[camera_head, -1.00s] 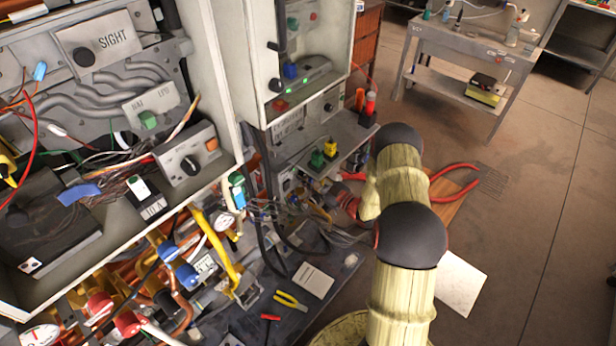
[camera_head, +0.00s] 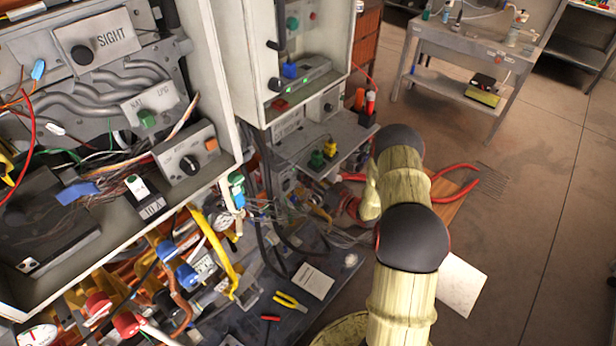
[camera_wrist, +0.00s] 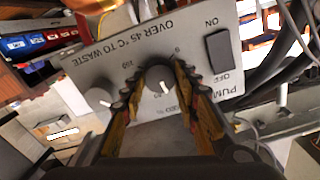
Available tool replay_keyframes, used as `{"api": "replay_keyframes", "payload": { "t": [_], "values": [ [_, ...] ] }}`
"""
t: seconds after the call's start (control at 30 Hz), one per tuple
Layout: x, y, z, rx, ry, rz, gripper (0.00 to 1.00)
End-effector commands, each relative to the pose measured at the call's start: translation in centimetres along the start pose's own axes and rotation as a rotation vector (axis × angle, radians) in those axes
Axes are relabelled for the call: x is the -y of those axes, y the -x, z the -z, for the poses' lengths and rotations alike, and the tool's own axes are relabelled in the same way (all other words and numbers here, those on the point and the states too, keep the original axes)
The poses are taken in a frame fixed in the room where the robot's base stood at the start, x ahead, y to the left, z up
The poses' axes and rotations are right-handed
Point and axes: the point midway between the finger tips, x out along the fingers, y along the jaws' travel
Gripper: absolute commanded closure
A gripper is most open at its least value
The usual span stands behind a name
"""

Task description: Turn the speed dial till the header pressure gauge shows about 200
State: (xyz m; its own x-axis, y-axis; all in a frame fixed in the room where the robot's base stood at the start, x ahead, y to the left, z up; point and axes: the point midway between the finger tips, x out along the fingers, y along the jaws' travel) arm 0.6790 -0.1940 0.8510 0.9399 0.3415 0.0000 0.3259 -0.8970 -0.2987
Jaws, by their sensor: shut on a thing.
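In the wrist view a grey dial (camera_wrist: 160,79) with a white pointer mark sits on a grey panel (camera_wrist: 140,55) with numbers printed around it. The panel carries the letters "PUM" and is taken to hold the speed dial. My gripper (camera_wrist: 158,84) is shut on this dial, one finger on each side. The pointer mark faces the lower part of the picture. My gripper is hidden in the head view. A round white gauge (camera_head: 224,221) and another (camera_head: 38,337) show in the head view; their readings are too small to tell, and which is the header pressure gauge is unclear.
A second grey knob (camera_wrist: 98,98) is close left of my gripper, and a dark ON/OFF rocker switch (camera_wrist: 218,51) is to its right. Dark hoses (camera_wrist: 272,72) run beyond the panel. Pliers (camera_head: 290,301) and a white card (camera_head: 312,280) lie on the dark surface below the cabinets.

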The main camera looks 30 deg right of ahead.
Motion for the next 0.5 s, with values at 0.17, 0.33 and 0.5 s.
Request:
{"api": "replay_keyframes", "payload": {
  "t": [0.17,0.33,0.5],
  "values": [
    [-0.10,0.01,0.03,0.000,-0.165,-0.001,0.95],
    [-0.16,0.01,0.04,0.000,-0.326,-0.001,0.95],
    [-0.22,0.02,0.02,0.000,-0.487,-0.001,0.95]
  ]
}}
